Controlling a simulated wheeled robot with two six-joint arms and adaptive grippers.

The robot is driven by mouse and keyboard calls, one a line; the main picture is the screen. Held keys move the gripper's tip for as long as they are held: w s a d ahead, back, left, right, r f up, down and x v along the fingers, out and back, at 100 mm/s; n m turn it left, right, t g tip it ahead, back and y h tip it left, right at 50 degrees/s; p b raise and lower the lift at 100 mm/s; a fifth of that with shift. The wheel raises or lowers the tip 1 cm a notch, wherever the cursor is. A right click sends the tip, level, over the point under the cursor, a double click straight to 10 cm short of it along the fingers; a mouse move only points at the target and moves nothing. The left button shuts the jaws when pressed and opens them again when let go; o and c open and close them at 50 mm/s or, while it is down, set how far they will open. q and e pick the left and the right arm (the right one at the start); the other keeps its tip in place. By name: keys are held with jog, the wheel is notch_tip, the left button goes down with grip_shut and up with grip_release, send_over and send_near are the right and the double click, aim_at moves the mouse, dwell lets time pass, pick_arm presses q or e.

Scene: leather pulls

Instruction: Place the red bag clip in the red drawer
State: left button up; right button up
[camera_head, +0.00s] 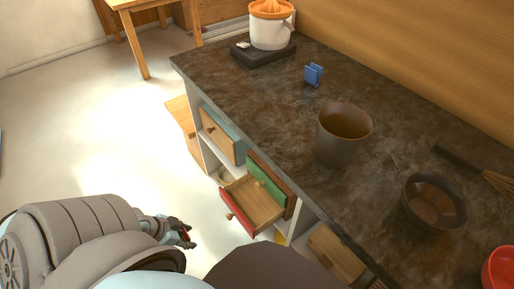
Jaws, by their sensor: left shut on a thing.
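My left gripper (182,234) is at the lower left of the head view, in front of the cabinet and left of the red drawer. It is shut on the red bag clip (184,233), of which only a small red bit shows between the fingers. My right gripper is not in view.
The dark countertop (270,95) holds a blue clip (313,75), a brown pot (341,135), a dark bowl (434,203), a whisk (480,172), a red bowl (500,270) and a juicer (271,25). A green-fronted drawer (266,181) and a blue-edged drawer (221,135) are near the red one.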

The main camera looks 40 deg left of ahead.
pick_arm(q)
jog(key=w+d+r, duration=0.2)
jog(key=w, duration=0.7)
jog(key=b, duration=0.6)
send_over(256, 203)
jog(key=s, duration=0.2)
jog(key=shift+w+a+f, duration=0.1)
jog(key=shift+a+f, duration=0.05)
jog(key=shift+f, duration=0.5)
jog(key=shift+w+a+f, duration=0.1)
jog(key=shift+f, duration=0.5)
jog(key=shift+f+b, duration=0.5)
jog(key=shift+f, duration=0.25)
notch_tip(256, 203, down, 3)
jog(key=shift+s+b, duration=0.1)
jog(key=shift+b, duration=0.75)
jog(key=shift+f, duration=0.1)
jog(key=shift+c, duration=0.4)
jog(key=o, duration=1)
